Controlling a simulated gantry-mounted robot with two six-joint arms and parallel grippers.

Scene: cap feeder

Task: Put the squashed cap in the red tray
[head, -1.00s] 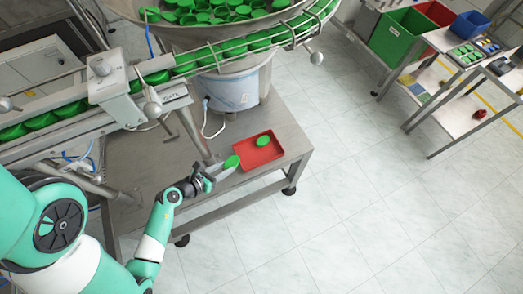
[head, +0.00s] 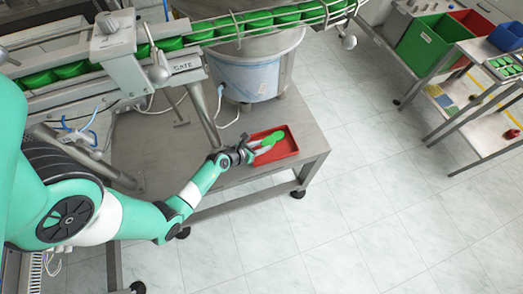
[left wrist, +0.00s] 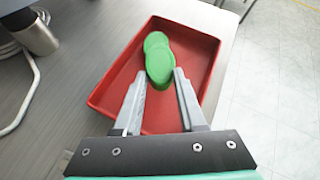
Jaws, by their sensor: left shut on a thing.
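The red tray (head: 289,147) lies on the steel table under the feeder and fills the middle of the left wrist view (left wrist: 202,62). My left gripper (head: 258,150) reaches over the tray from the left. It is shut on a green cap (left wrist: 160,68), held between its fingertips above the tray. My right gripper is not in view.
A conveyor (head: 225,27) with a row of green caps runs above the table, with a metal post (head: 203,112) left of the tray. The table edge is close below the tray. Green (head: 425,42) and red (head: 469,24) bins stand far off at the upper right.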

